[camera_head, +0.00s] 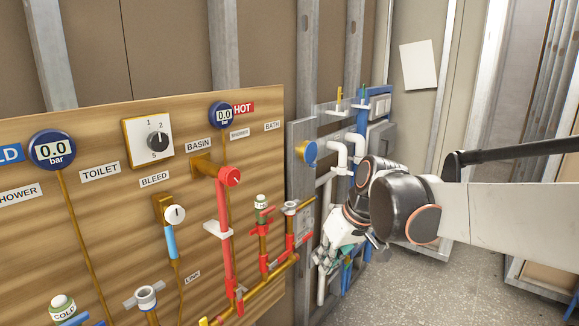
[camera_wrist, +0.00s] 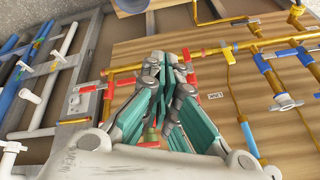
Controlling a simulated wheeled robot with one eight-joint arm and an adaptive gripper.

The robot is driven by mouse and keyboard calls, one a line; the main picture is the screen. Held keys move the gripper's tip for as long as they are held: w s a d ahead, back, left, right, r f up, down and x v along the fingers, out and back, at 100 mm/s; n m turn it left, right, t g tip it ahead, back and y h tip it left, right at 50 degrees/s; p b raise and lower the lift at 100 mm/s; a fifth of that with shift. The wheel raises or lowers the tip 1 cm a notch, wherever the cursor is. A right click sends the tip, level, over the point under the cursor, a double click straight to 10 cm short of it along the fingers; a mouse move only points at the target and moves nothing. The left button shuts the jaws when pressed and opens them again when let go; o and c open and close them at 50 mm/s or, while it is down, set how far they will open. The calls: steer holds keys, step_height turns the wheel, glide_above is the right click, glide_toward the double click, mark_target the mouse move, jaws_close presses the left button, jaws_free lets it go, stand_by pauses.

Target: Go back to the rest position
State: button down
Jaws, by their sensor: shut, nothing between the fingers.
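My gripper (camera_head: 343,262) hangs at the end of my arm, right of the wooden panel (camera_head: 110,200) and in front of the white and blue pipes. In the wrist view my gripper (camera_wrist: 168,62) has its teal fingers together and nothing shows between them. Behind the fingers lies the wooden panel (camera_wrist: 215,130) with red and copper pipes. I cannot tell whether the gripper touches anything. My arm hides part of the pipe frame in the head view.
The panel carries a red pipe (camera_head: 225,235), a dial box (camera_head: 148,137) and two gauges, one the hot gauge (camera_head: 223,115). White pipes (camera_head: 338,145) and a blue round cap (camera_head: 308,152) stand right of it. Open grey floor (camera_head: 405,285) lies at the lower right.

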steer(key=s+d+f+m+t+h, duration=0.1)
steer(key=s+d+m+t+h, duration=0.1)
steer(key=s+d, duration=0.4)
steer(key=s+d+f+m+t+h, duration=0.1)
steer(key=s+d, duration=0.5)
steer(key=s, duration=0.7)
steer(key=shift+s+f+m+t+h, duration=0.3)
steer(key=shift+s+m+t+h, duration=0.15)
steer(key=shift+m, duration=0.65)
